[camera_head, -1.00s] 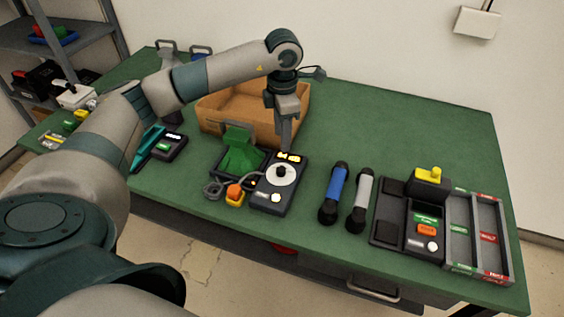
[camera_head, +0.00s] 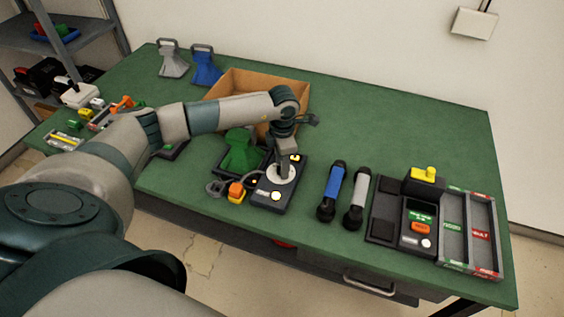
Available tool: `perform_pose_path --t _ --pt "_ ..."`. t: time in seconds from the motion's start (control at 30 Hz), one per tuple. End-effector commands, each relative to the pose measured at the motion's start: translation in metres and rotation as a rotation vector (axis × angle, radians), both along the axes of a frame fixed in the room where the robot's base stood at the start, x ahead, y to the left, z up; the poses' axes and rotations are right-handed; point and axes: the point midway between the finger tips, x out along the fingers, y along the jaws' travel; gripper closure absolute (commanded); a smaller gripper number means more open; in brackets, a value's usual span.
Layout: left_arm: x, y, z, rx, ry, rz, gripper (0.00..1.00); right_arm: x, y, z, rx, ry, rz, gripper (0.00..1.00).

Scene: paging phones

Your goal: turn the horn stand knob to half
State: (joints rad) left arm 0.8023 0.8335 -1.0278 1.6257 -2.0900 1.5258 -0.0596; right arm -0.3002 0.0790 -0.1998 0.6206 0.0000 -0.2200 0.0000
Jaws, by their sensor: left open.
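The horn stand is a dark box (camera_head: 264,198) with a round white dial (camera_head: 279,182) on its top, in the middle of the green table. A green horn (camera_head: 239,152) stands just left of it. My left gripper (camera_head: 284,172) points down over the dial, with its fingertips at the knob. The gripper is open. It hides the knob, so I cannot tell the knob's angle or whether the fingers touch it. My right gripper is not in view.
A cardboard box (camera_head: 262,82) stands behind the horn stand. An orange block (camera_head: 237,190) lies at its left. A blue-handled (camera_head: 334,183) and a grey-handled (camera_head: 357,190) tool lie to the right, then a tray unit (camera_head: 470,232). The back right of the table (camera_head: 400,120) is clear.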

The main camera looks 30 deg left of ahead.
Motion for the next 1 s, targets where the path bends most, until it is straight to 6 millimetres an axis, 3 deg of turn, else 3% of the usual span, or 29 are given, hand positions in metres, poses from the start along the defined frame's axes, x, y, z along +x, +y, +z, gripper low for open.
perform_pose_path --t 0.2,0.37,0.73,1.0 --pt "0.000 0.000 0.000 0.000 0.000 0.000 0.61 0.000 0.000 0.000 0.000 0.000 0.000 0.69" --pt "0.000 0.000 0.000 0.000 0.000 0.000 1.00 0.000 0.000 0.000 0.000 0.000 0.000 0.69" --pt "0.000 0.000 -0.001 0.001 -0.001 -0.026 1.00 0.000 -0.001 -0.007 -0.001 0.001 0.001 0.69" --pt "0.000 0.001 -0.004 0.002 -0.003 -0.142 1.00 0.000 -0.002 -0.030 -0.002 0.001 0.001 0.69"
